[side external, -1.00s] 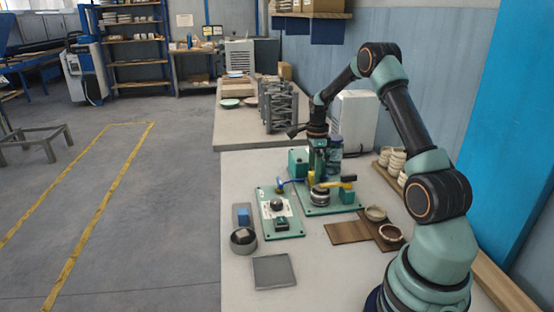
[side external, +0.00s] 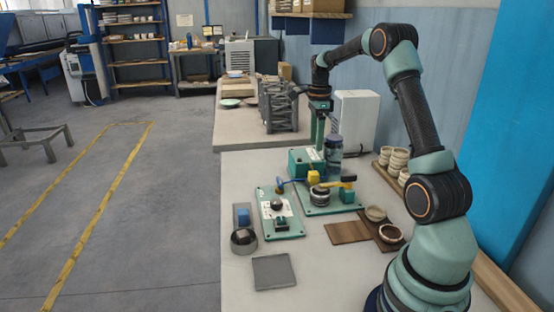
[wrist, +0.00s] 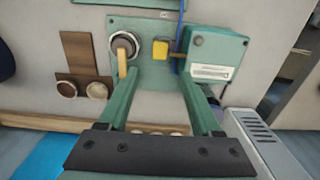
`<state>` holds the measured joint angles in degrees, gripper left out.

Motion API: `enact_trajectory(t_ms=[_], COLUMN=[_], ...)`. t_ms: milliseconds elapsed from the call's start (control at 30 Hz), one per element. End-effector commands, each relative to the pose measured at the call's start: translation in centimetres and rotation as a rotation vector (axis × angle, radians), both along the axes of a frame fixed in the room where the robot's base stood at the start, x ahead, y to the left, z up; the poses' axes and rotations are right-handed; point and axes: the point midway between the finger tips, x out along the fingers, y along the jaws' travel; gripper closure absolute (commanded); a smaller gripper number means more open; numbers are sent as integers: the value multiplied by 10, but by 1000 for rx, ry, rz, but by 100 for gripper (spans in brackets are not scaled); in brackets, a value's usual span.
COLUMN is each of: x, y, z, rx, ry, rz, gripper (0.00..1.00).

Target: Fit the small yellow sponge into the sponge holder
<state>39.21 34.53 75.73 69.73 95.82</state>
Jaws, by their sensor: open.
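The small yellow sponge, seen as a yellow block (side external: 313,176), is on the rear green board (side external: 330,207) beside a round dark-and-silver fitting (side external: 319,195). It also shows in the wrist view (wrist: 160,50), between that fitting and a green box (wrist: 213,58). I cannot tell for sure which part is the sponge holder, or whether the yellow block sits in one. My gripper (side external: 318,146) points down, above the board and clear of the yellow block. In the wrist view, its two green fingers (wrist: 161,74) are apart with nothing between them.
A clear jar (side external: 333,146) stands behind the board. A smaller green board (side external: 281,228) with a black knob lies to its left, near a blue block (side external: 243,216) and a round bowl (side external: 243,241). Brown mats with rings (side external: 348,232) are at right.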

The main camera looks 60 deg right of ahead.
Motion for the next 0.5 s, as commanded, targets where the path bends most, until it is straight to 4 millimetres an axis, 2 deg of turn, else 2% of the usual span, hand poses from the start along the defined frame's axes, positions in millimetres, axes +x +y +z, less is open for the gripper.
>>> enact_trajectory(t_ms=[167,267,367,500], x=[1,4,8,6], y=[3,17,47,103], z=[15,26,45,73], rx=[-3,-15,-43,-99], ry=[-3,-18,-47,-95], rz=[15,100,279,623], gripper=[34,34,34,34])
